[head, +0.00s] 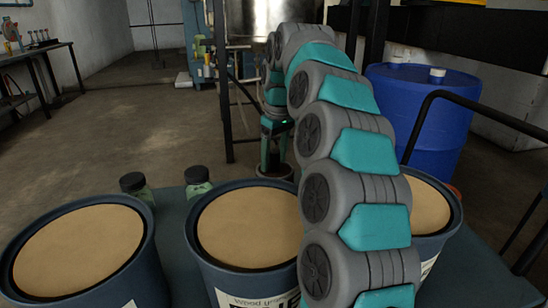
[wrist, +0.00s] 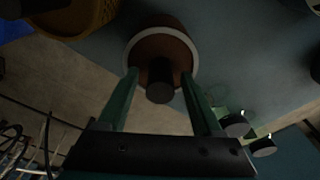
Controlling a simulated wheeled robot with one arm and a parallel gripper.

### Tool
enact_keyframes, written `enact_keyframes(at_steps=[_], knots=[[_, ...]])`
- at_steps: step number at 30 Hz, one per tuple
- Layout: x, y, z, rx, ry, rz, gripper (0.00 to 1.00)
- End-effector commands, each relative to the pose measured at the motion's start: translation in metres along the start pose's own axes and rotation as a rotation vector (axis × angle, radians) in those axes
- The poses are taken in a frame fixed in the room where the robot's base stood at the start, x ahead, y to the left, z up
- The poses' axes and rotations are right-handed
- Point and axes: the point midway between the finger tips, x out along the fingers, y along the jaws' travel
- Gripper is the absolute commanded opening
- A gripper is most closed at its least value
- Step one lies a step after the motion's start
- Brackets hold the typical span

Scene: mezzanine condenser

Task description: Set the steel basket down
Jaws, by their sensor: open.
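I cannot make out a steel basket for certain in either view. My gripper (head: 274,150) hangs beyond the middle tub in the head view, with its green fingers pointing down. In the wrist view my gripper (wrist: 162,85) is open, its two green fingers well apart. A round brown item with a pale rim and a dark knob or cap (wrist: 160,93) shows between and beyond the fingertips. I cannot tell whether the fingers touch it. Thin wire-like lines (wrist: 45,145) show at the lower left of the wrist view; what they belong to is unclear.
Blue-grey tubs with tan tops, left (head: 140,280), middle (head: 212,272) and right (head: 455,215), stand in front. Dark-capped green bottles (head: 134,184) (head: 197,180) stand behind them. A blue drum (head: 440,125) and a black rail (head: 425,118) are at right. Floor (head: 120,130) is open at left.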

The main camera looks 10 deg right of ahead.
Motion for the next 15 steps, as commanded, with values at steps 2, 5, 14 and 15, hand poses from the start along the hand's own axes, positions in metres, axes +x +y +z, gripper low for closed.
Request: enact_keyframes(at_steps=[2,5,14,15], knots=[[-0.001,0.000,0.000,0.000,0.000,0.000,0.67],[-0.004,0.000,-0.001,0.001,0.000,0.001,0.67],[-0.029,0.001,-0.001,0.001,0.002,0.002,0.67],[-0.035,0.001,-0.001,0.002,0.001,0.002,0.67]])
